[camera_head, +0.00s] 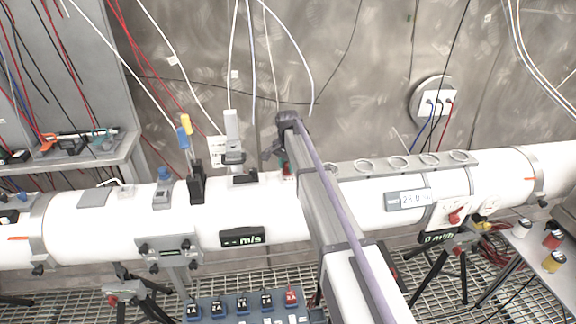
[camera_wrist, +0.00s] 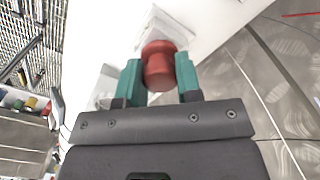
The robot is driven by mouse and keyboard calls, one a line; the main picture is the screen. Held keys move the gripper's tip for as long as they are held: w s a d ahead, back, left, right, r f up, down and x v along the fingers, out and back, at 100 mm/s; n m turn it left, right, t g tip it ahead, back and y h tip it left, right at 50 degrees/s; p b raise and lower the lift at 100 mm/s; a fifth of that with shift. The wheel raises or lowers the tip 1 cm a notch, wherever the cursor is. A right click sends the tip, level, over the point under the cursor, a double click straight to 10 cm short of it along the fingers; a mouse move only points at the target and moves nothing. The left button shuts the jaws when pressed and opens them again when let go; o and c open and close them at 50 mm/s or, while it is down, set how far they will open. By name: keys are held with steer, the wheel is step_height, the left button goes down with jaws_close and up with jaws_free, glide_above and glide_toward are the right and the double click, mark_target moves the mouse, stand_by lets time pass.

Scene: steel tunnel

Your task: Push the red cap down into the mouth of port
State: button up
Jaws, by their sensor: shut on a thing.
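The red cap (camera_wrist: 158,66) is between the two green fingers of my gripper (camera_wrist: 159,80) in the wrist view. The fingers are shut on its sides. A pale square fitting (camera_wrist: 172,25) on the white pipe shows just beyond the cap. The cap hides the mouth of the port, so I cannot tell whether the cap touches it or sits in it. In the head view my gripper (camera_head: 286,160) is at the top of the pipe, mostly hidden behind my arm, with a little red showing below it.
The white pipe (camera_head: 90,232) runs across the view. A grey upright device (camera_head: 233,140) and a black holder with blue and yellow handles (camera_head: 196,185) stand left of my gripper. A rack of rings (camera_head: 400,165) lies to the right. A blue tray (camera_head: 235,308) is below the pipe.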

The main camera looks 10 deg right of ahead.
steer(key=o, duration=1)
step_height(320, 180, up, 8)
steer(key=p, duration=0.7)
steer(key=shift+p, duration=0.4)
steer(key=shift+f, duration=0.15)
steer(key=shift+s+n, duration=0.1)
steer(key=shift+n, duration=0.5)
steer(key=s+f+n+b, duration=0.2)
steer(key=s+f+b, duration=0.5)
steer(key=s, duration=0.5)
steer(key=s+f+n+b, duration=0.3)
steer(key=s+f+b, duration=0.4)
steer(key=s, duration=0.5)
steer(key=s+f+n+b, duration=0.3)
steer(key=s+f+b, duration=0.4)
steer(key=s, duration=0.5)
